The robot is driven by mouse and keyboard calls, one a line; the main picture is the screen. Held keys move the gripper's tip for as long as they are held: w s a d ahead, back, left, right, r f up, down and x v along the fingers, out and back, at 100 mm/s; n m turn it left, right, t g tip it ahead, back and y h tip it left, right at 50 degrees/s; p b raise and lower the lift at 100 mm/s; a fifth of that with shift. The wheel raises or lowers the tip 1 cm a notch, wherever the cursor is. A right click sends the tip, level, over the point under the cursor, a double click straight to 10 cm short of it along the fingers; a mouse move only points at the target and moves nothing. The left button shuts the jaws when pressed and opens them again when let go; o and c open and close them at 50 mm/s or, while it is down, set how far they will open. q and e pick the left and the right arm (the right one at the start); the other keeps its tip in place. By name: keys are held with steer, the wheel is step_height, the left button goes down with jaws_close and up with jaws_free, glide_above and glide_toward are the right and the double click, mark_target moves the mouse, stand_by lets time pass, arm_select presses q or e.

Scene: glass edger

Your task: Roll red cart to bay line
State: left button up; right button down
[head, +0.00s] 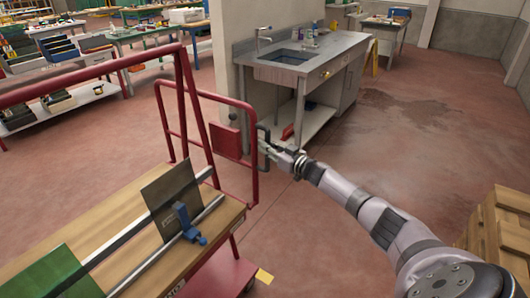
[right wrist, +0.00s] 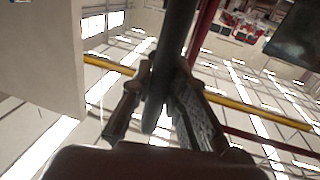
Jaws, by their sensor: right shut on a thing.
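The red cart (head: 220,275) stands at the left in the head view. It has red tube rails and a wooden top that carries metal rails, a dark plate, a blue clamp and a green sheet. A dark upright handle is fixed to the red end frame (head: 254,172). My right gripper (head: 265,146) is shut on this handle. In the right wrist view the dark handle bar (right wrist: 174,60) runs between the two fingers. My left gripper is out of view.
A sink bench (head: 335,48) stands against a pale wall end (head: 234,50) beyond the cart. A wooden crate (head: 500,235) is at the right edge. Workbenches with bins (head: 60,48) fill the back left. The red floor at centre right is clear, with a dark wet-looking patch.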

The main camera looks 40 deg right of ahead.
steer(key=shift+d, duration=0.25)
steer(key=c, duration=1.5)
jaws_free()
steer(key=shift+c, duration=0.2)
steer(key=s+d, duration=0.1)
steer(key=s, duration=1)
steer(key=shift+s+d, duration=0.35)
steer(key=shift+d, duration=0.05)
